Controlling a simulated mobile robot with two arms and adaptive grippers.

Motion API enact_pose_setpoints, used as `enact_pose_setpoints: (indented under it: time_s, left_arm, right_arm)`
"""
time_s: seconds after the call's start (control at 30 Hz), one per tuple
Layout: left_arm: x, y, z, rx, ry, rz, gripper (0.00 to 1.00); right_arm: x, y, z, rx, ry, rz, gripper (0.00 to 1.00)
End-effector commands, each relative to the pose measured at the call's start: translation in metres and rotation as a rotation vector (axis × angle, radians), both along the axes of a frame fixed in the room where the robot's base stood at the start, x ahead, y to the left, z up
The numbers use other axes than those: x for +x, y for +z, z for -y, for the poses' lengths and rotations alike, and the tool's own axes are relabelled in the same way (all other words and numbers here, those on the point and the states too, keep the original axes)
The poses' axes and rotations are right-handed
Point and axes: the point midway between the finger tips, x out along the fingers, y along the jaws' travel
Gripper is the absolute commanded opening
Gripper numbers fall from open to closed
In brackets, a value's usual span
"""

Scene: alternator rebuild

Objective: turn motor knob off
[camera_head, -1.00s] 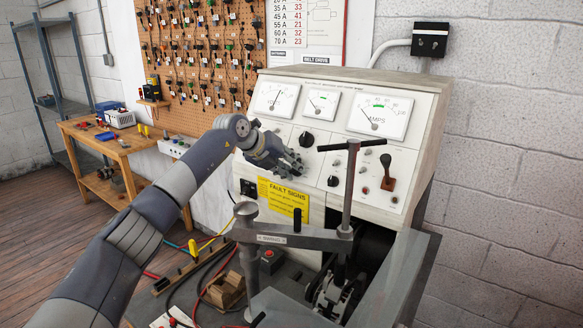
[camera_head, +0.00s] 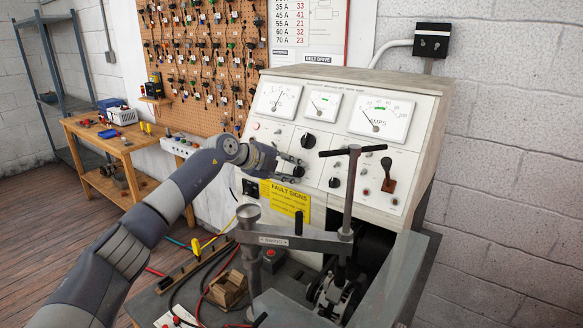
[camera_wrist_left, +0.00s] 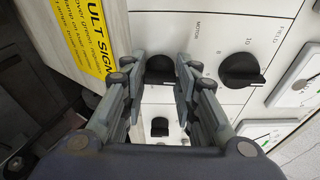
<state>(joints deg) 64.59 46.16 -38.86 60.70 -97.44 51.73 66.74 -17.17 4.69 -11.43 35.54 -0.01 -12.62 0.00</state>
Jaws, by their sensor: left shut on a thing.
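The motor knob (camera_wrist_left: 160,66), black and round beside the printed word MOTOR, sits on the white tester panel between my left gripper's fingers in the left wrist view. My left gripper (camera_wrist_left: 160,88) is shut on it, with one finger at each side. In the head view, my left gripper (camera_head: 291,167) reaches the panel's lower left, and the dark motor knob (camera_head: 298,171) shows partly at the fingertips. The knob's exact pointer position cannot be read. My right gripper is not in view.
The black field knob (camera_head: 307,140) is close above; another black knob (camera_head: 334,182) is to the right. The yellow fault sign (camera_head: 286,199) lies just below. A grey clamp arm with a T-handle (camera_head: 351,165) stands in front of the panel. Meters (camera_head: 380,117) line its top.

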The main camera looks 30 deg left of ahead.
Motion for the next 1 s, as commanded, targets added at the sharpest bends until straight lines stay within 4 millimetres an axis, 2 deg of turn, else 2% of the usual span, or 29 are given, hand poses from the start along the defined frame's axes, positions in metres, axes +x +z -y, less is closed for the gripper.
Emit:
enact_pose_setpoints:
  time_s: [0.7, 0.73, 0.8, 0.83, 1.0]
  left_arm:
    - [-0.0002, 0.0005, -0.0018, -0.071, 0.044, -0.008, 0.04]
    - [-0.0001, 0.0006, -0.0018, -0.071, 0.044, -0.008, 0.30]
    - [-0.0002, 0.0005, -0.0017, -0.070, 0.044, -0.007, 0.46]
    - [-0.0001, 0.0004, -0.0016, -0.070, 0.044, -0.008, 0.48]
    - [-0.0002, -0.0001, -0.0010, -0.069, 0.042, -0.009, 0.48]
  right_arm:
    - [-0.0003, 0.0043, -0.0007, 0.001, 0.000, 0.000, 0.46]
    - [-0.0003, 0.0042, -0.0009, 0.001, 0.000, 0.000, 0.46]
    - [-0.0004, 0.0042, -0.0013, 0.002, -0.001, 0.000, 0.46]
    - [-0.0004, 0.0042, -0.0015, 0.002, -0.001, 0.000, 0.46]
    - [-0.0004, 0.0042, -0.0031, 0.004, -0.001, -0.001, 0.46]
